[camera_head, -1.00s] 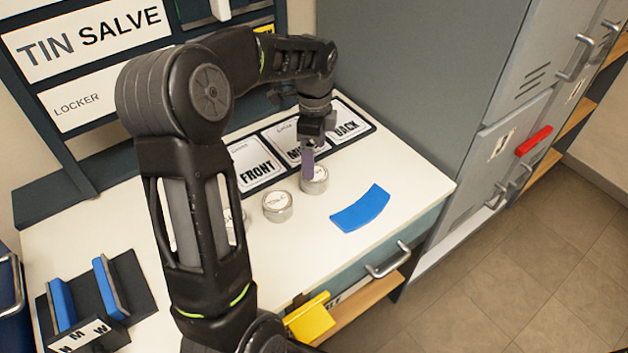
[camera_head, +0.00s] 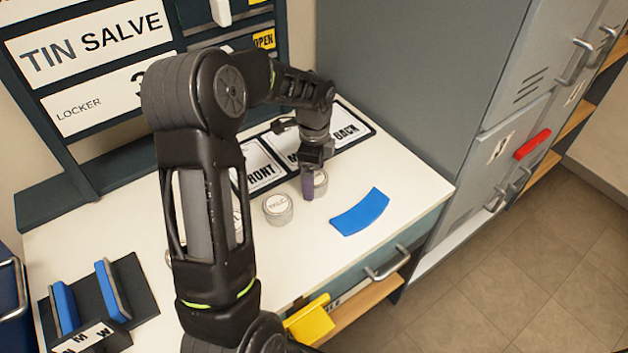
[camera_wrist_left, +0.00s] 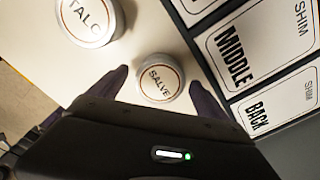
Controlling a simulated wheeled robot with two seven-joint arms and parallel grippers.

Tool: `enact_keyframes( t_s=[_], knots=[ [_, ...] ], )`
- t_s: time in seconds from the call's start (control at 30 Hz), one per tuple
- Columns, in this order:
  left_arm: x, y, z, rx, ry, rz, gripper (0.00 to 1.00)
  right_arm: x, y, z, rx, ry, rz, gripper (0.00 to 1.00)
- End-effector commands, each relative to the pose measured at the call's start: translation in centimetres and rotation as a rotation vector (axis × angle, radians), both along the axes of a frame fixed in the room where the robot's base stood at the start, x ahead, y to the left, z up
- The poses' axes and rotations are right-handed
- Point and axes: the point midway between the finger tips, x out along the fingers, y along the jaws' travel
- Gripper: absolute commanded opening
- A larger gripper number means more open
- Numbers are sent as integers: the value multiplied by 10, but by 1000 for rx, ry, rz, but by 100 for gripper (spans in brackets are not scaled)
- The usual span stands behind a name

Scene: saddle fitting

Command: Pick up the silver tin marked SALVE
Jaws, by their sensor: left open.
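The silver SALVE tin (camera_wrist_left: 160,78) shows in the left wrist view, its round lid lettered SALVE. In the head view the tin (camera_head: 321,184) is partly hidden behind my left gripper (camera_head: 312,185). My left gripper is open; in the left wrist view its two dark fingers (camera_wrist_left: 158,92) stand on either side of the SALVE tin, with a gap on each side. I cannot tell how far down the fingers are beside it. The tin stands on the white tabletop. My right gripper is not in view.
A TALC tin (camera_wrist_left: 92,18) stands close by; it also shows in the head view (camera_head: 278,208). SHIM cards FRONT, MIDDLE (camera_wrist_left: 231,55) and BACK (camera_wrist_left: 258,116) lie behind. A curved blue piece (camera_head: 360,212) lies to the right. Grey lockers (camera_head: 520,90) stand at the right.

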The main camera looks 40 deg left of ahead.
Motion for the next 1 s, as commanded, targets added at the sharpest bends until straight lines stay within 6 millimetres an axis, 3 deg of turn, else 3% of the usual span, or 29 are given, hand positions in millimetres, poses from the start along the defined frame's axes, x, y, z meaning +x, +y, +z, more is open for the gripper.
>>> enact_keyframes(
  t_s=[0.17,0.7,1.0],
  knots=[
    [0,0,-13,0,0,0,88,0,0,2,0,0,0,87],
    [0,0,-13,0,-1,0,88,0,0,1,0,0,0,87],
    [0,0,-12,0,-1,0,65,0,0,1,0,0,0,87]
  ],
)
